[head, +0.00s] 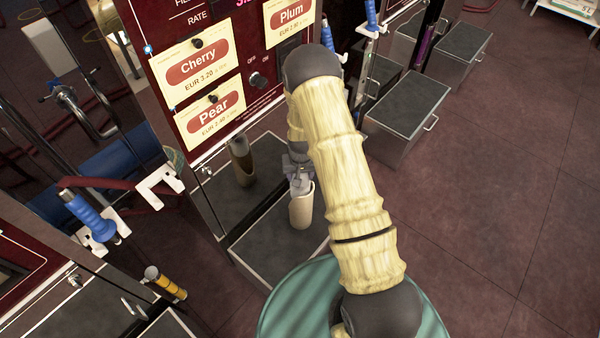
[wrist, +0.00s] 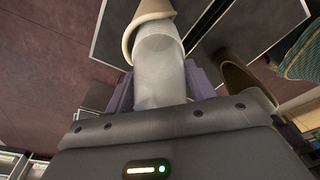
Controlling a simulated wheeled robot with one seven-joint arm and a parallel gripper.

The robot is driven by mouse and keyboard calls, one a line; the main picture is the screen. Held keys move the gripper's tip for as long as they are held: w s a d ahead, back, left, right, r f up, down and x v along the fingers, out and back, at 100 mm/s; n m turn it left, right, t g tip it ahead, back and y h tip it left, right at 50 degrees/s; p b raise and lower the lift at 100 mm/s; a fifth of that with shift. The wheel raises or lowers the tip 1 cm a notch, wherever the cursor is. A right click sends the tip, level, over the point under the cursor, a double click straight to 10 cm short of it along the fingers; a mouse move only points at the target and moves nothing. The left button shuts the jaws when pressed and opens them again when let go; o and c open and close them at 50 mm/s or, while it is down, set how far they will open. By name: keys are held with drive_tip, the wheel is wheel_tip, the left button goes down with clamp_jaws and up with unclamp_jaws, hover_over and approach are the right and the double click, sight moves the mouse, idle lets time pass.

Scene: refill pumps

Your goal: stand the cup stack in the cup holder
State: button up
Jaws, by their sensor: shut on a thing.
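The cup stack (wrist: 160,70) is pale and ribbed. My gripper (wrist: 160,88) is shut on it, with a purple finger on each side. In the head view my gripper (head: 298,168) is partly hidden by my arm, and a little of the cup stack (head: 301,186) shows below it. The cup holder (head: 302,211) is a cream tube right under the gripper. In the wrist view the cup holder's rim (wrist: 129,42) goes around the stack's far end, which looks to be inside its mouth. Whether the stack touches the bottom is hidden.
The dark red pump panel (head: 185,120) with price cards stands just left of my arm, and its shiny lower front mirrors the holder. A blue-handled nozzle (head: 92,217) hangs at the left. Grey boxes (head: 405,110) stand behind; the floor at right is clear.

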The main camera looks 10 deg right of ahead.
sight(301, 188)
drive_tip(key=shift+s+f+b, duration=0.15)
drive_tip(key=shift+f+b, duration=2.45)
drive_tip(key=shift+f, duration=1.6)
drive_tip(key=o, duration=1.4)
drive_tip(key=r, duration=0.5)
drive_tip(key=s+r+p, duration=0.1)
drive_tip(key=r, duration=0.5)
drive_tip(key=s+r+p, duration=0.1)
drive_tip(key=r, duration=0.5)
drive_tip(key=shift+s+a+r, duration=0.1)
drive_tip(key=shift+s+a, duration=0.1)
drive_tip(key=shift+s, duration=0.05)
drive_tip(key=shift+w, duration=0.1)
drive_tip(key=shift+d, duration=0.1)
